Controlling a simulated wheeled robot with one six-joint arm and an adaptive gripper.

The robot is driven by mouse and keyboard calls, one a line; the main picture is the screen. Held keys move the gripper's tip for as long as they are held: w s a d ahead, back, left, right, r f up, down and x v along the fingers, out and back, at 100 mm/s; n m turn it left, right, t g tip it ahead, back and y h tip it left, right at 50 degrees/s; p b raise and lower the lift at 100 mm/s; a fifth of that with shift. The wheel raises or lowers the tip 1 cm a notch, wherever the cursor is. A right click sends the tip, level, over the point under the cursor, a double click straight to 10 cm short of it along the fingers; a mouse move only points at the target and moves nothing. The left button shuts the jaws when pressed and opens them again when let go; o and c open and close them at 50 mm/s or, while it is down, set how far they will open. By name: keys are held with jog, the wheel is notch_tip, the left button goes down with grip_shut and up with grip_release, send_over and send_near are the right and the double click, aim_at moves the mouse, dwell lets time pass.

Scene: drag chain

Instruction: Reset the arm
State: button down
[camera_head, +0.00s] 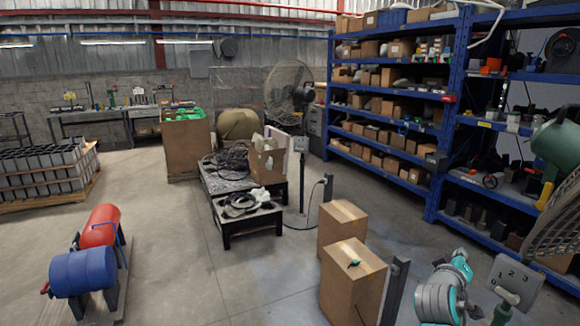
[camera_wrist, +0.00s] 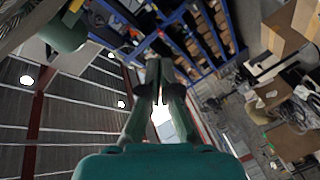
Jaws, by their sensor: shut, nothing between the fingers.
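My gripper (camera_wrist: 157,64) shows in the wrist view, with a teal body at the bottom and dark fingers reaching up the middle. The fingers come together at their tips, and nothing is held between them. It is in free space, apart from the shelves and boxes. The wrist view is tilted, with the ceiling on the left and the shelves above. I cannot clearly make out the gripper in the head view.
Two cardboard boxes (camera_head: 352,283) stand on the floor near a dark post (camera_head: 397,290). Blue shelving (camera_head: 435,190) lines the right. Low black tables (camera_head: 250,218) hold dark coils. The floor at centre left is clear.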

jog(key=s+a+f+n+t+y, duration=0.1)
jog(key=s+a+f+y, duration=0.2)
jog(key=s+a+f, duration=0.65)
jog(key=s+a+f+n+t+y, duration=0.1)
jog(key=s+a+f+t+y, duration=0.15)
jog(key=s+a+f, duration=0.65)
jog(key=s+a+f+y, duration=0.2)
jog(key=s+f, duration=0.2)
jog(key=s, duration=0.3)
jog(key=s+a+f+y, duration=0.2)
jog(key=s+f, duration=0.2)
jog(key=s, duration=0.4)
jog(key=s+a+r+m, duration=0.1)
jog(key=s+r, duration=0.2)
jog(key=s, duration=0.4)
jog(key=s+a+r+m+y, duration=0.1)
jog(key=s+a+r, duration=0.1)
jog(key=s, duration=0.5)
jog(key=s+a+r+m+y, duration=0.1)
jog(key=s+r, duration=0.3)
jog(key=s, duration=0.4)
jog(key=shift+a, duration=0.35)
jog(key=shift+g, duration=0.25)
